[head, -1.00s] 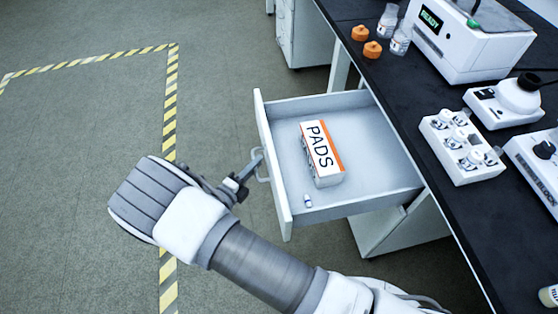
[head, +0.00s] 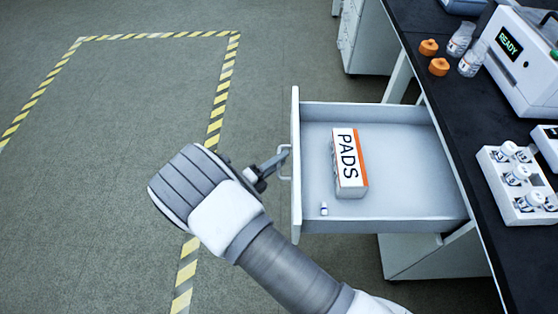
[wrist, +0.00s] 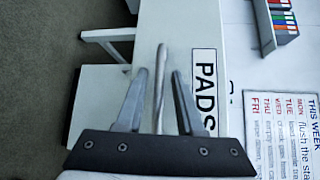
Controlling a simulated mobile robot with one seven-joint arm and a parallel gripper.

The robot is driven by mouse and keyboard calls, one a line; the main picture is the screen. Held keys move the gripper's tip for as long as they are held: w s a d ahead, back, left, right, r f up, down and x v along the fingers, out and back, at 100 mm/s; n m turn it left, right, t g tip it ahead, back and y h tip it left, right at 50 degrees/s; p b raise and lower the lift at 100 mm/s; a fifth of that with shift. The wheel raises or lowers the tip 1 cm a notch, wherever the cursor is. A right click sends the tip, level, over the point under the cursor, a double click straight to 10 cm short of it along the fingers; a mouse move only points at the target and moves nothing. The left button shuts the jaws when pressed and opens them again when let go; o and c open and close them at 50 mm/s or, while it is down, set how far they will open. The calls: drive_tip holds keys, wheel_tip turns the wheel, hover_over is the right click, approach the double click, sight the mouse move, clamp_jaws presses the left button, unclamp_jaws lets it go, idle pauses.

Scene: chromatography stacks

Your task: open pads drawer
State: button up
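The pads drawer (head: 296,215) stands pulled out from under the black bench in the head view. Inside it lies a white and orange box marked PADS (head: 347,160). The drawer's handle (head: 284,164) is on its front, and it also shows as a thin bar in the wrist view (wrist: 160,85), beside a PADS label (wrist: 205,90). My gripper (head: 284,155) is at the handle. In the wrist view, the fingers of my gripper (wrist: 158,75) are apart, with the bar between them and a visible gap on each side.
A small white vial (head: 324,209) lies in the drawer near its front. The black bench (head: 440,75) carries orange caps (head: 438,67), clear bottles, a white READY machine (head: 525,60) and a vial rack (head: 515,185). The floor left of the drawer is clear, with striped tape.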

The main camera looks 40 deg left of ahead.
drive_tip(key=shift+s, duration=0.1)
drive_tip(key=p+v, duration=0.3)
drive_tip(key=v, duration=1.4)
drive_tip(key=shift+s+a, duration=0.1)
drive_tip(key=shift+s, duration=0.1)
